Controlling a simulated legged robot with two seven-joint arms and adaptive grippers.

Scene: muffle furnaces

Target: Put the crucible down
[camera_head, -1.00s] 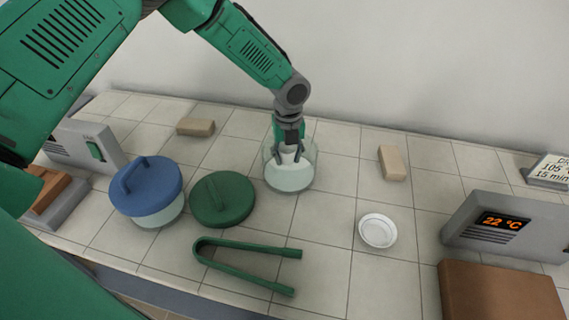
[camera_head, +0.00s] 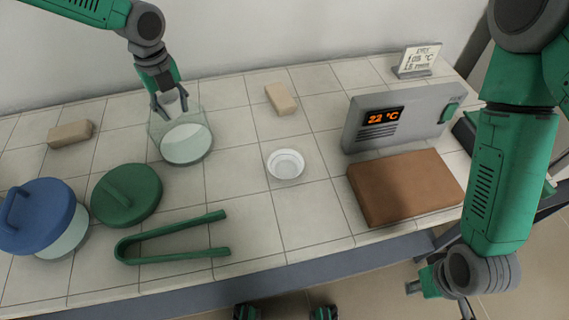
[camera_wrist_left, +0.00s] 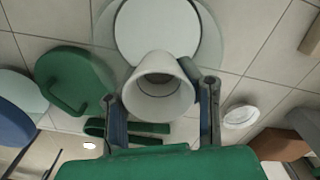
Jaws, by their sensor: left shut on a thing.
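My left gripper (camera_head: 170,108) is shut on a small white crucible (camera_wrist_left: 160,88), which the wrist view shows between the two fingers, its open mouth facing the camera. In the head view the gripper hangs at the far side of a clear glass jar with a white plate inside (camera_head: 186,145). The crucible appears to be above the jar; in the wrist view it overlaps the edge of the white plate (camera_wrist_left: 150,25). My right gripper (camera_head: 440,288) is low at the right, partly cut off, beyond the bench's front edge; its opening is unclear.
A green lid (camera_head: 127,195), a blue-lidded jar (camera_head: 35,217) and green tongs (camera_head: 170,240) lie left and front. A shallow white dish (camera_head: 285,164) stands mid-bench. A furnace showing 22 °C (camera_head: 400,118), a brown block (camera_head: 405,187) and two tan bricks (camera_head: 281,99) (camera_head: 71,134) are around.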

